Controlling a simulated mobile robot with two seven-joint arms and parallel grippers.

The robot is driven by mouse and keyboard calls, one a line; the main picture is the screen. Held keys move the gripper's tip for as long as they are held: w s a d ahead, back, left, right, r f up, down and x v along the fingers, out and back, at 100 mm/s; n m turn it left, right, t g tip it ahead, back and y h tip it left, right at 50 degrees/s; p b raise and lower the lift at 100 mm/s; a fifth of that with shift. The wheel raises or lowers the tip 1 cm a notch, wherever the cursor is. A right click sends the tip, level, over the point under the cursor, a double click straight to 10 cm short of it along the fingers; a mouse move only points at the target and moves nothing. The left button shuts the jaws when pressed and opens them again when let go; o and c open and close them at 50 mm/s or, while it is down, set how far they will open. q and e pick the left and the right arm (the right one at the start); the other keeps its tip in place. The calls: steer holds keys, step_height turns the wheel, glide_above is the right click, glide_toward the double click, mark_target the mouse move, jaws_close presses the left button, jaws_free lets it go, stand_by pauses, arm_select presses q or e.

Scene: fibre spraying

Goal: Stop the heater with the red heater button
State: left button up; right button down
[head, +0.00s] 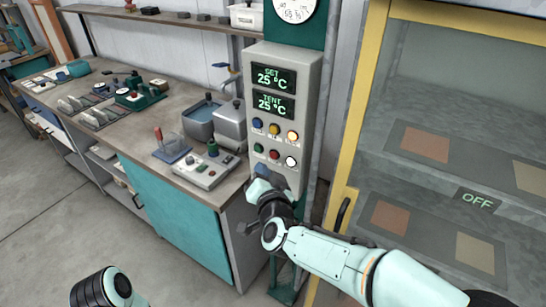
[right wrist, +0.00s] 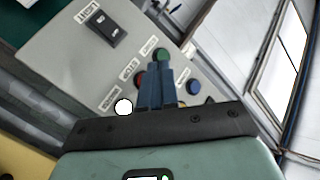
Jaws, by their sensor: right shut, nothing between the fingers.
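The control box (head: 310,75) stands upright beside the yellow-framed tent. Its lower button row has a green button (head: 259,147), a red button (head: 274,154) and a lit white button (head: 291,161). The right wrist view shows the red button (right wrist: 140,80) partly behind my fingers, between the green button (right wrist: 160,55) and the white one (right wrist: 123,107). My right gripper (head: 262,172) is shut and empty, just below this row. In the right wrist view, its fingertips (right wrist: 159,68) overlap the row; I cannot tell if they touch. My left gripper is out of view.
Two displays (head: 274,78) on the box each read 25 °C. The tent carries an OFF sign (head: 478,199). A bench (head: 125,125) with several tools stands left of the box. A rocker switch (right wrist: 105,28) sits near the buttons. The floor at lower left is clear.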

steer(key=shift+w+d, duration=0.65)
steer(key=shift+w, duration=0.25)
steer(key=shift+w+d, duration=0.1)
stand_by(1.4)
steer(key=shift+w+d, duration=0.15)
steer(key=shift+w, duration=0.05)
steer(key=shift+w+d, duration=0.25)
steer(key=shift+w, duration=0.1)
stand_by(1.0)
steer(key=shift+s, duration=0.1)
steer(key=shift+s+a, duration=0.45)
steer(key=shift+s, duration=0.1)
steer(key=shift+s+a, duration=0.75)
steer(key=shift+s, duration=0.3)
steer(key=shift+s+a, duration=0.75)
steer(key=shift+s, duration=0.25)
